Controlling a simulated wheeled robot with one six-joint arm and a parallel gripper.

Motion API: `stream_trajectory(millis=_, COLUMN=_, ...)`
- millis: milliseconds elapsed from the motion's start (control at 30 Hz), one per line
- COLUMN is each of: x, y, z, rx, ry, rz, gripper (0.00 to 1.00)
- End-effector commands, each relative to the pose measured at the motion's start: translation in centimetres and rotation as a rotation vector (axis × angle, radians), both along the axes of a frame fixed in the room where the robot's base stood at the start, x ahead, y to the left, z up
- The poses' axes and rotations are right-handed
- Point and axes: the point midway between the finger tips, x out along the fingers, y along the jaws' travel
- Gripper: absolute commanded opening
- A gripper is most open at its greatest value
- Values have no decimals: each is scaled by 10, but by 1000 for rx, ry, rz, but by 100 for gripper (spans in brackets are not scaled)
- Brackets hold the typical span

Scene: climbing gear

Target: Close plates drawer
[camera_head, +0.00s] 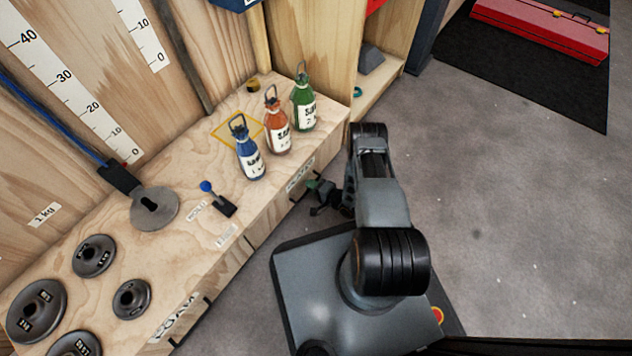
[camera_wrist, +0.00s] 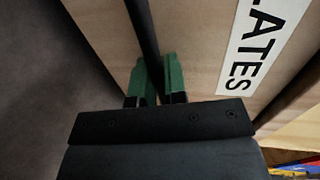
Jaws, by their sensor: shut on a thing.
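The plates drawer shows in the wrist view as a pale wooden front (camera_wrist: 205,40) with a white label (camera_wrist: 262,45) reading "LATES" in the visible part. A dark bar handle (camera_wrist: 145,35) runs along this front. My gripper (camera_wrist: 155,82) has green fingertips on either side of the handle and is shut on it. In the head view my gripper (camera_head: 320,196) is low beside the bench front, by a labelled drawer front (camera_head: 300,174). My arm hides part of this area. How far the drawer stands open is hard to tell.
The wooden bench top (camera_head: 205,265) holds several dark weight plates (camera_head: 95,256) and blue (camera_head: 249,160), orange (camera_head: 277,130) and green (camera_head: 304,108) bottles. Another labelled front (camera_head: 178,318) is at lower left. Small coloured items (camera_wrist: 295,168) show in the wrist view's corner. Grey floor (camera_head: 500,200) at right is clear.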

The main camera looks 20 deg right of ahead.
Motion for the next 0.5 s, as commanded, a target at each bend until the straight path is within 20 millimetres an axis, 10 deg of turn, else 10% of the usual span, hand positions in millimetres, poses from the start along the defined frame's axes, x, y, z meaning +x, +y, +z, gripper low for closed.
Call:
stream_trajectory(millis=333, x=-5, y=6, z=0, rx=0, ry=0, rz=5, gripper=0)
stream_trajectory(millis=500, x=-5, y=3, z=0, rx=0, ry=0, rz=-1, gripper=29)
